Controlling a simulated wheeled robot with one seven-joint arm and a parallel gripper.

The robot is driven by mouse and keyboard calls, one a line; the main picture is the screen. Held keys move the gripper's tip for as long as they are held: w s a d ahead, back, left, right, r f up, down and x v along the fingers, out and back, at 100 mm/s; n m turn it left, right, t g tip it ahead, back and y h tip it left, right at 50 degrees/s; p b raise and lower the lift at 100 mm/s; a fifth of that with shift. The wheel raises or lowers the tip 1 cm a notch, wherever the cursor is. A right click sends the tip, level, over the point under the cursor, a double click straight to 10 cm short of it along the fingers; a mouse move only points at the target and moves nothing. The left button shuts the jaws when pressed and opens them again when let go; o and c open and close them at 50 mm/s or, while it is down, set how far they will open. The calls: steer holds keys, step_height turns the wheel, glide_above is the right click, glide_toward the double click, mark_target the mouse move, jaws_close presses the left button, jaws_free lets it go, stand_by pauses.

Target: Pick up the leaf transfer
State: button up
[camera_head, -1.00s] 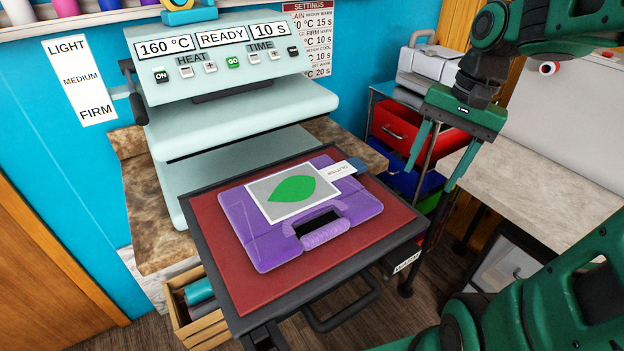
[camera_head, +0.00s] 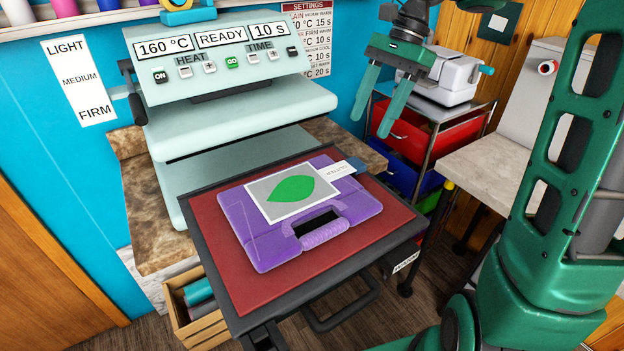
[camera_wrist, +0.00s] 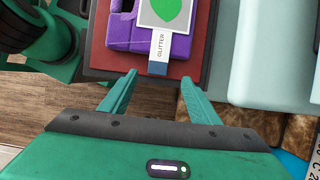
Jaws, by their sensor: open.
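The leaf transfer (camera_head: 292,191) is a grey, white-edged sheet with a green leaf. It lies flat on a purple case-shaped item with a handle (camera_head: 262,240), which rests on the red pad (camera_head: 240,286) of the pulled-out press tray. In the wrist view the leaf transfer (camera_wrist: 163,20) shows at the top, partly cut off by the frame. A tag reading GLITTER (camera_head: 337,170) sticks out beside it. My gripper (camera_head: 374,124) is open and empty, above and right of the tray in the head view; in the wrist view its fingers (camera_wrist: 160,88) are apart, short of the tag.
The pale heat press (camera_head: 225,110) stands behind the tray, reading 160 °C and READY. A cart with red and blue drawers (camera_head: 425,140) is at right, with a white machine (camera_head: 440,76) on top. A wooden crate of rolls (camera_head: 200,305) is below left.

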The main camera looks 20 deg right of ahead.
mark_target(354, 163)
steer(key=shift+d+x, duration=0.15)
steer(key=shift+x, duration=2.15)
steer(key=shift+d+x, duration=0.15)
steer(key=shift+x, duration=2.15)
steer(key=shift+s+f, duration=0.1)
steer(key=c, duration=1.1)
